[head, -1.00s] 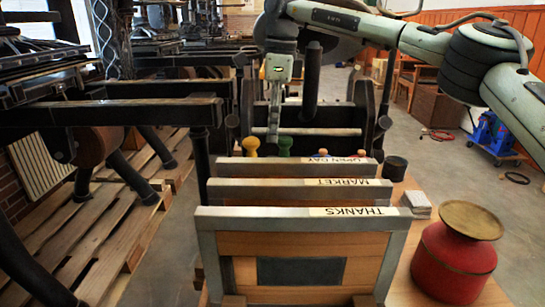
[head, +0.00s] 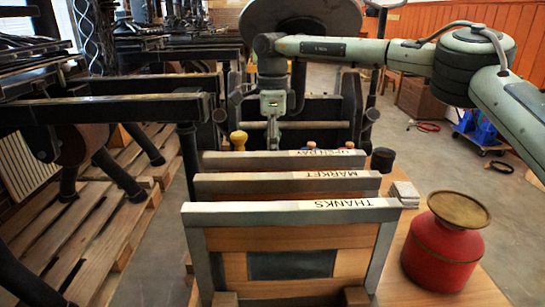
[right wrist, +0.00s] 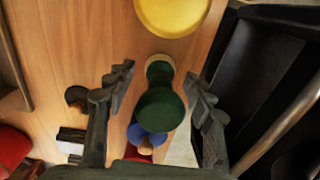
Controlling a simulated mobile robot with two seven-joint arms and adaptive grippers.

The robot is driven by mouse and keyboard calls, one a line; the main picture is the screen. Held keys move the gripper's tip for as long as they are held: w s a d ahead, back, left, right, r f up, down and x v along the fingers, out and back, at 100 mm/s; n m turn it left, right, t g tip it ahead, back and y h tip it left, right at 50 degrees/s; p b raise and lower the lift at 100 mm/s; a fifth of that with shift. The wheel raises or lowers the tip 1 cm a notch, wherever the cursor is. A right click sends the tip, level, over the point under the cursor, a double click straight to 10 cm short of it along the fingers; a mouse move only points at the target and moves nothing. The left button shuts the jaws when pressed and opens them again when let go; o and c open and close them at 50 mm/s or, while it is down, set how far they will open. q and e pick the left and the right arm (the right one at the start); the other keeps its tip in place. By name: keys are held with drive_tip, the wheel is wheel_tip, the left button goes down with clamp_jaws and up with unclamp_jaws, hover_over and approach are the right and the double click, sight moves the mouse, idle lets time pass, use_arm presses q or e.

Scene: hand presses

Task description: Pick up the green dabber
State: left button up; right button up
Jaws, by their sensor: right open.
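The green dabber (right wrist: 160,108) stands between the two fingers of my right gripper (right wrist: 158,82) in the right wrist view. The fingers are open, one on either side, with gaps to it. In the head view my right gripper (head: 273,128) points down behind the frames, and the green dabber is hidden there. A yellow dabber (head: 238,140) stands just left of the gripper; it also shows at the top of the right wrist view (right wrist: 172,12). A blue dabber (right wrist: 147,138) and a red one are partly hidden beyond the green one. My left gripper is not in view.
Three upright frames labelled OPEN DAY (head: 285,159), MARKET (head: 287,182) and THANKS (head: 290,213) stand in front of the dabbers. A dark cup (head: 382,159), a card stack (head: 405,193) and a red can (head: 444,245) are at the right. A black press stands close behind.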

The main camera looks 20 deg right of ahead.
drive_tip(key=c, duration=1.1)
drive_tip(key=shift+r, duration=0.1)
